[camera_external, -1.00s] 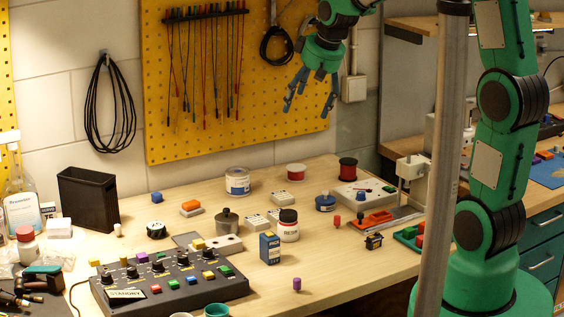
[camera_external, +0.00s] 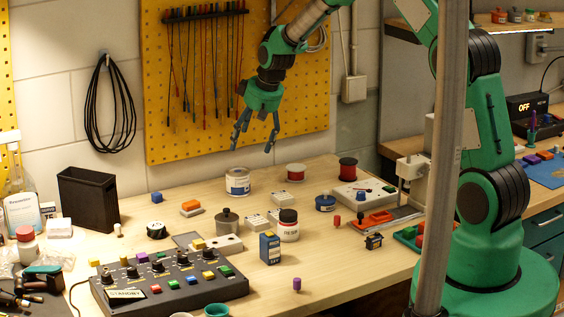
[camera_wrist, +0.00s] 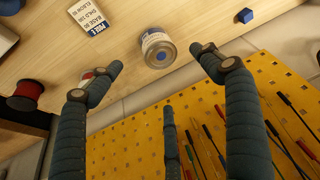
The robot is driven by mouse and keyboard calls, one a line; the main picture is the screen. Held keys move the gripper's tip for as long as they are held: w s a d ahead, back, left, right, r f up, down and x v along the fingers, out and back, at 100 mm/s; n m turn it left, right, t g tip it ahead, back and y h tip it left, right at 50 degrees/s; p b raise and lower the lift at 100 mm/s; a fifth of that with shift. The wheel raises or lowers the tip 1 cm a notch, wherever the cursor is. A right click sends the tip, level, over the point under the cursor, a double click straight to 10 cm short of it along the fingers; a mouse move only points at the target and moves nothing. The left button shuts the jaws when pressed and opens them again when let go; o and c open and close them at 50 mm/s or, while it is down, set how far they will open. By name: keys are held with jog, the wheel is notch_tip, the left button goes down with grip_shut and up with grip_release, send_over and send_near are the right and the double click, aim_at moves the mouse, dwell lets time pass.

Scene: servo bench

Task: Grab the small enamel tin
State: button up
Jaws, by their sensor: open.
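A small round white tin (camera_external: 237,182) with a blue label stands upright on the bench near the pegboard. In the wrist view the tin (camera_wrist: 158,50) shows its grey metal lid with a blue dot, and it appears between the fingertips. My gripper (camera_external: 252,146) is open and empty, pointing down, above and slightly right of the tin in the external view, with a clear gap.
A grey lidded pot (camera_external: 227,221), an orange-topped block (camera_external: 190,207) and a blue cube (camera_external: 156,197) are nearby. The pegboard (camera_external: 290,120) with hanging leads rises close behind.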

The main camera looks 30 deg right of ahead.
aim_at(239, 171)
jog(key=shift+w+f, duration=0.1)
jog(key=shift+f, duration=0.05)
jog(key=shift+f, duration=0.15)
jog(key=shift+x, duration=4.15)
jog(key=shift+w, duration=0.1)
jog(key=shift+f, duration=0.1)
jog(key=shift+w+b+x, duration=0.1)
jog(key=shift+b+x, duration=0.1)
jog(key=shift+x, duration=1.05)
jog(key=shift+w+b+x, duration=0.15)
jog(key=shift+b+x, duration=0.05)
jog(key=shift+x, duration=1)
jog(key=c, duration=1.4)
jog(key=shift+o, duration=0.2)
